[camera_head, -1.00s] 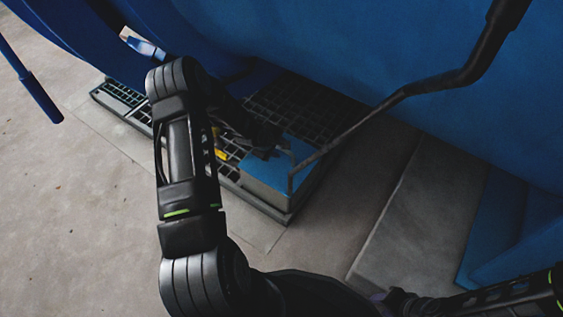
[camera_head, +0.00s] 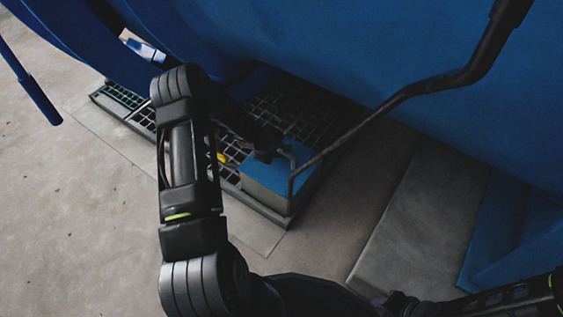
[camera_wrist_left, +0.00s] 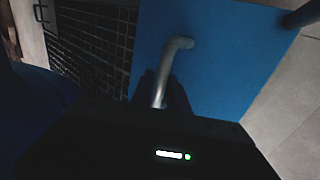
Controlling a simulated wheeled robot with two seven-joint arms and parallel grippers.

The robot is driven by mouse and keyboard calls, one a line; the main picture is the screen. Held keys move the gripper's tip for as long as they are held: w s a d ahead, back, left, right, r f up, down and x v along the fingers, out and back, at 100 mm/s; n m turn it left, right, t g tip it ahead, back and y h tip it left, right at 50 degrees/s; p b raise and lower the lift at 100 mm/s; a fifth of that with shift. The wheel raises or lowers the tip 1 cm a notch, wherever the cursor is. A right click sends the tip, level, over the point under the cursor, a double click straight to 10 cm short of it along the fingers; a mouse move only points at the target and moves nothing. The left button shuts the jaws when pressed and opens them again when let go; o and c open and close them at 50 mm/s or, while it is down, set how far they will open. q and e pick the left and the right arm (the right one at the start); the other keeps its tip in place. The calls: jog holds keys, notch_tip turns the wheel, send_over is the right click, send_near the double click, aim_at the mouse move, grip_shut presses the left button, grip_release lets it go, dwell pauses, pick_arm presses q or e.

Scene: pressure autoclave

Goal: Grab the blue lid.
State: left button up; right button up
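The blue lid (camera_head: 262,172) sits flat on a grey box (camera_head: 262,200). A bent metal handle rises from the lid and shows clearly in the left wrist view (camera_wrist_left: 178,48). My left gripper (camera_head: 272,152) is over the lid at this handle. In the left wrist view, the dark fingers (camera_wrist_left: 163,92) lie on either side of the handle's lower part. Whether they press on it is too dark to tell. The blue lid also fills the middle of the left wrist view (camera_wrist_left: 215,70). Part of my right arm shows at the lower right; its fingers are not clear.
The box stands on a dark grated platform (camera_head: 300,105) on the concrete floor. A long bent black bar (camera_head: 410,90) crosses to the right of the lid. The large blue autoclave body (camera_head: 350,40) rises behind. Bare floor (camera_head: 70,220) is free at the left.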

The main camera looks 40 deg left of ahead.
pick_arm(q)
grip_shut()
dwell(0.9)
jog(key=shift+w+r, duration=0.1)
